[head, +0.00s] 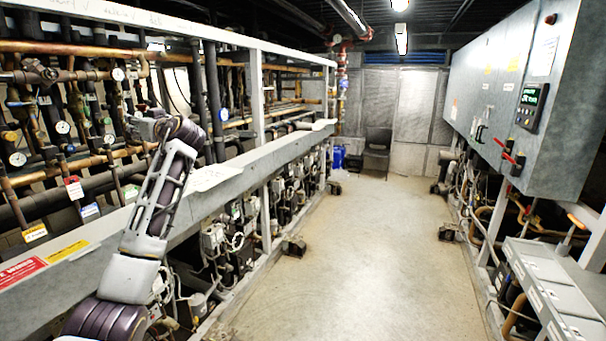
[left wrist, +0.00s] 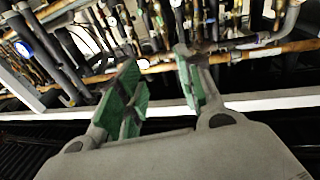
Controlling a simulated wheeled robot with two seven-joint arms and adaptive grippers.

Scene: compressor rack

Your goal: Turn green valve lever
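My left arm reaches up from the lower left of the head view to the pipe rack; its gripper there is small and mostly hidden behind the wrist. In the left wrist view my left gripper (left wrist: 158,85) is open, with green pads on its two fingers and nothing between them. Pipes and valves lie beyond the fingertips. I cannot clearly make out a green valve lever; small green parts show among the pipes (head: 109,138) at the left of the head view. My right gripper is not in view.
A long grey beam (head: 225,180) runs in front of the pipe rack, below the copper pipes and gauges (head: 62,127). A grey electrical cabinet (head: 530,85) with red handles is on the right. The concrete floor (head: 365,250) between is clear, with a dark chair (head: 377,148) at the far end.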

